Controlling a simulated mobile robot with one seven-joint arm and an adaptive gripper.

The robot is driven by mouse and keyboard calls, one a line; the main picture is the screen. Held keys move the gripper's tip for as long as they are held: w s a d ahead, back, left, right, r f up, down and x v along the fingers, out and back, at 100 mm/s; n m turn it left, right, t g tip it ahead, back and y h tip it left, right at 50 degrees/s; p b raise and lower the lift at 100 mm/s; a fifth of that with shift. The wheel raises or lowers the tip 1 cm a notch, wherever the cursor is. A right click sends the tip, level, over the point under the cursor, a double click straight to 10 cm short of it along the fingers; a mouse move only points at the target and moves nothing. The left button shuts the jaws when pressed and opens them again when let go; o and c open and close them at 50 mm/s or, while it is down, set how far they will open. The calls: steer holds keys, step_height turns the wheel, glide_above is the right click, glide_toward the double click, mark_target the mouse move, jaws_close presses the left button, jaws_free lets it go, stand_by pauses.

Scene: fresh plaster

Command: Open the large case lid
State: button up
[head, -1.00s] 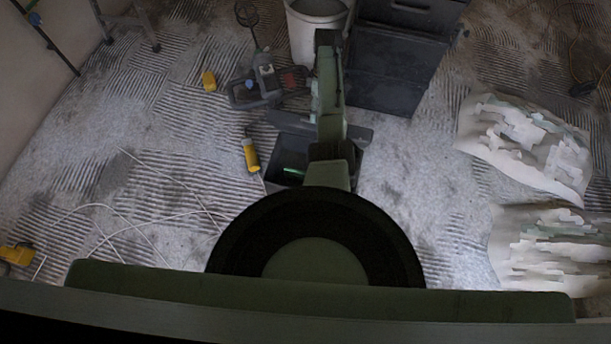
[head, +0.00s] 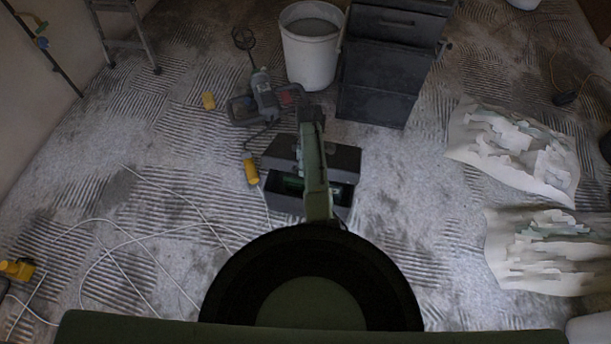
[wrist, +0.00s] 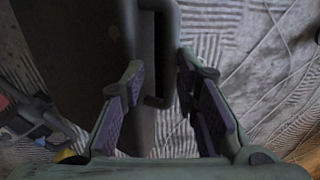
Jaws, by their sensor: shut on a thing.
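The dark grey case (head: 283,203) stands on the floor in the middle of the head view. Its lid (head: 343,158) is raised at the far side, so the case is partly open and a green glint shows in the dark interior (head: 291,182). My arm crosses in front of the case and hides its middle; my gripper is not clear in the head view. In the wrist view my gripper (wrist: 160,82) has one finger on each side of the bar of a dark handle (wrist: 174,42) on a dark panel (wrist: 92,50). It is shut on this handle.
A yellow tool (head: 250,171) lies close left of the case. Beyond it is a grey mixer (head: 263,98). A white bucket (head: 309,55) and a dark box stack (head: 376,104) stand behind. White cables (head: 165,230) cross the left floor. Crumpled sheets (head: 510,150) lie right.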

steer(key=shift+s+f, duration=0.7)
steer(key=shift+f, duration=0.3)
steer(key=w+r+p, duration=0.3)
steer(key=r+p, duration=0.3)
steer(key=r, duration=0.6)
steer(key=shift+d+p, duration=0.2)
steer(key=shift+p, duration=0.15)
stand_by(0.4)
